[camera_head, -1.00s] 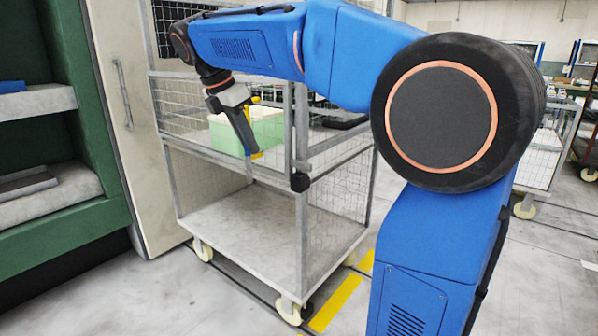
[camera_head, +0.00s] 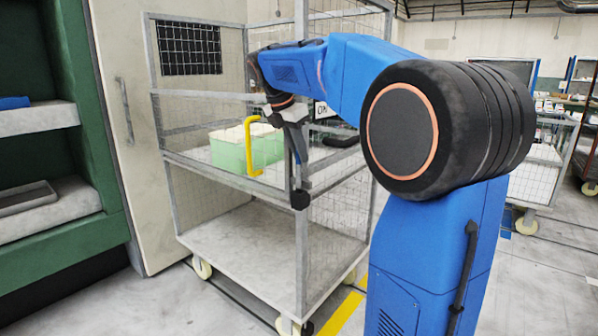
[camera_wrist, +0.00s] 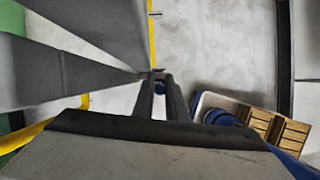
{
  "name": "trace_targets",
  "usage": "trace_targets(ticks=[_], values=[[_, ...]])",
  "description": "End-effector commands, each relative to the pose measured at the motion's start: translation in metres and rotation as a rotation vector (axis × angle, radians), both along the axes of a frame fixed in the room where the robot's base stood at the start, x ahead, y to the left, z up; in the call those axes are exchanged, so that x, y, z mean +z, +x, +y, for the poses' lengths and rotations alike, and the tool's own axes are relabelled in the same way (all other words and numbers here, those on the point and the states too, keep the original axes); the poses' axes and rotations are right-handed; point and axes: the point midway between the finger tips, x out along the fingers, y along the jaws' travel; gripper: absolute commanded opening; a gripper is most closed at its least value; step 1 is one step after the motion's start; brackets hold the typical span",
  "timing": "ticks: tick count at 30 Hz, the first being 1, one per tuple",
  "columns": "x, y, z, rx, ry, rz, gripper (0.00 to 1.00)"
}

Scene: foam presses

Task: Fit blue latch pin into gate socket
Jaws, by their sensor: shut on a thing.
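In the head view my gripper (camera_head: 297,150) points down at the near corner post of the wire cart (camera_head: 299,250). It is shut on the blue latch pin, of which a small part shows between the fingertips in the wrist view (camera_wrist: 160,88). A black block (camera_head: 300,200) sits on the corner post, below the gripper. The gate socket cannot be made out for sure, and I cannot tell whether the pin touches anything.
A yellow handle (camera_head: 252,147) stands on the cart's front side, left of my gripper. Pale green crates (camera_head: 232,153) sit on the upper shelf behind it. A green press (camera_head: 85,180) with shelves stands at the left. The cart's lower deck (camera_head: 245,245) is empty.

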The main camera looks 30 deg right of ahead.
Motion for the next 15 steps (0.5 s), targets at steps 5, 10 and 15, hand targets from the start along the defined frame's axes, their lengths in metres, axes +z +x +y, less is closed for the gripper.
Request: trace_targets(ticks=[5, 10, 15], values=[[-0.016, 0.0, 0.001, 0.001, 0.0, -0.001, 0.0], [-0.026, -0.001, 0.001, 0.001, 0.0, 0.0, 0.0], [-0.047, 0.0, 0.001, 0.002, 0.0, 0.001, 0.0]])
